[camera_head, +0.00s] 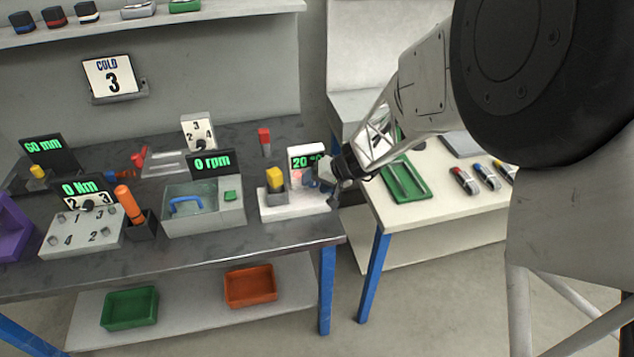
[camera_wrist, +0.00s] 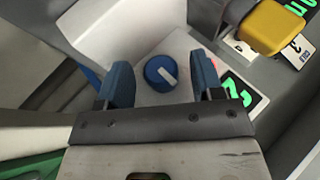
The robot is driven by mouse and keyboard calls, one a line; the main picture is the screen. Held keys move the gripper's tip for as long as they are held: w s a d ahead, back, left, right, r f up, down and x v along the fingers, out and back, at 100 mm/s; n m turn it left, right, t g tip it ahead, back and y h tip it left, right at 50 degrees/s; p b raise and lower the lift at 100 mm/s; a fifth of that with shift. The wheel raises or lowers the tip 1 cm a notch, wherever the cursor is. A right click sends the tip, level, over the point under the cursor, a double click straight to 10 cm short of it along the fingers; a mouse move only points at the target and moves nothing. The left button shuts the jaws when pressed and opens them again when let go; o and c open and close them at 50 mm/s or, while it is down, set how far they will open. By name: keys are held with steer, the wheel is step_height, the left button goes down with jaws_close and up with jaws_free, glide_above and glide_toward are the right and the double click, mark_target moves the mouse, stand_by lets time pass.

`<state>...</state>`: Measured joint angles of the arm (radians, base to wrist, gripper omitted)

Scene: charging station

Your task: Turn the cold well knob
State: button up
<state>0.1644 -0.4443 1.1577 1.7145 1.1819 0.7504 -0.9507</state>
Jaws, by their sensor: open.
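The blue round knob (camera_wrist: 160,72) with a white pointer line sits on a pale panel in the wrist view. My gripper (camera_wrist: 163,84) is open, with one blue finger on each side of the knob. Gaps show between the fingers and the knob; whether the fingertips reach down to its height I cannot tell. In the head view my gripper (camera_head: 325,181) is at the right end of the white cold well unit (camera_head: 283,209), and the knob is hidden there. The unit's green display (camera_head: 305,159) begins with 20.
A yellow-topped block (camera_head: 275,179) stands left of my gripper and shows in the wrist view (camera_wrist: 271,27). A grey basin unit (camera_head: 203,216) with a 0 rpm display is further left. A side table (camera_head: 388,209) with a green tray (camera_head: 405,181) is at the right.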

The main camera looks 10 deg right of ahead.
steer(key=c, duration=0.9)
steer(key=shift+y, duration=0.3)
steer(key=y, duration=0.3)
steer(key=shift+d+f+m, duration=0.15)
steer(key=shift+d+m, duration=0.05)
steer(key=shift+m, duration=0.2)
steer(key=shift+f+m+t+y, duration=0.15)
steer(key=shift+m+t+y, duration=0.4)
steer(key=shift+y, duration=1.25)
